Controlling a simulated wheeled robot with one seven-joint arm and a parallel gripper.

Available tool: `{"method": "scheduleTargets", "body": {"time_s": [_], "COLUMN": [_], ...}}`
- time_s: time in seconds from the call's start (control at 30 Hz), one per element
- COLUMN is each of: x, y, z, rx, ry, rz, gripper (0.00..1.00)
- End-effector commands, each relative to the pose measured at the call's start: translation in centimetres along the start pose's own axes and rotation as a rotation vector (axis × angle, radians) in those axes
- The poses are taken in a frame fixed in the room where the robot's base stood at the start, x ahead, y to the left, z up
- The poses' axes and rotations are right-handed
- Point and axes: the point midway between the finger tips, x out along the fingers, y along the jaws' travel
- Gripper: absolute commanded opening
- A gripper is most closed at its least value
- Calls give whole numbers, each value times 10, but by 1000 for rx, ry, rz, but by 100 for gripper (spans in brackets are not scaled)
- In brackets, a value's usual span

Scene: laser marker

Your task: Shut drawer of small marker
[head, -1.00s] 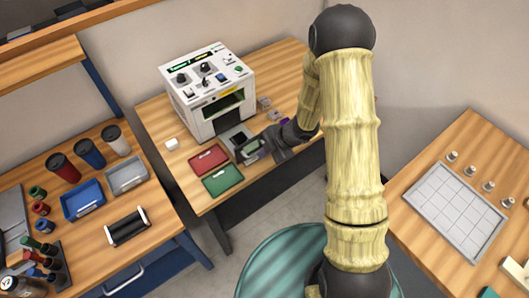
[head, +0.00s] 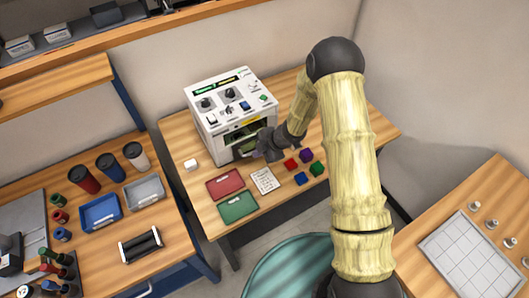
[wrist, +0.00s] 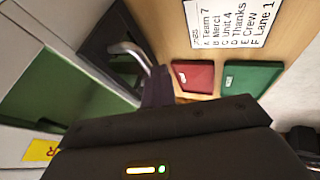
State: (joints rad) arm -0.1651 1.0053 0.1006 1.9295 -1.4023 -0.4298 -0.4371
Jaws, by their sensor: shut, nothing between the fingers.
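The small marker (head: 222,110) is a white box with knobs and a lit display, standing on the wooden table. Its dark drawer (wrist: 97,45), with a curved metal handle (wrist: 132,52), shows in the wrist view at the marker's front. The drawer appears to stick out a little; how far is hard to tell because my gripper covers part of it. My gripper (head: 258,146) is shut and empty, right at the marker's front. In the wrist view its fingers (wrist: 157,88) are close beside the handle; contact is unclear.
A red tray (head: 225,183), a green tray (head: 238,206) and a printed card (head: 265,180) lie in front of the marker. Several coloured cubes (head: 301,178) sit to the right. A white cube (head: 190,164) lies on the left.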

Motion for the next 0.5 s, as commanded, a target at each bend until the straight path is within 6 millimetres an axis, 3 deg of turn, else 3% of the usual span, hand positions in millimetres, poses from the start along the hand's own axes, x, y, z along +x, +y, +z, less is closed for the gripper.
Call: {"method": "scheduleTargets", "body": {"time_s": [0.5], "x": [2], "y": [7], "z": [-5], "rx": [-6], "ry": [8], "rz": [14], "gripper": [0]}}
